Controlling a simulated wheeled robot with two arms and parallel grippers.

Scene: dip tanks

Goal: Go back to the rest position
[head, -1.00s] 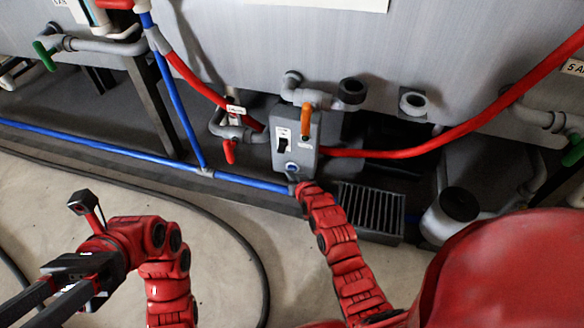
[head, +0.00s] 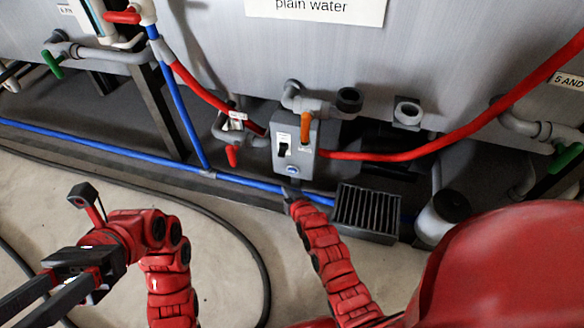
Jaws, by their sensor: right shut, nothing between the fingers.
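My right arm reaches up from the bottom right. Its dark gripper (head: 288,194) is shut and empty, a little below the grey control box (head: 294,150), over the blue pipe. The box has a black switch (head: 283,146) and a round blue-and-white button (head: 292,170) on its front. My left arm is folded at the lower left. Its black gripper (head: 38,300) points to the lower left with a gap between its two fingers, and the fingertips run to the picture edge.
A grey tank wall (head: 225,60) with a "plain water" sign (head: 316,8) spans the back. An orange-handled valve (head: 306,126), a red hose (head: 430,148) and a slotted dark grate (head: 366,210) are near the box. The blue pipe (head: 100,143) runs low along the floor.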

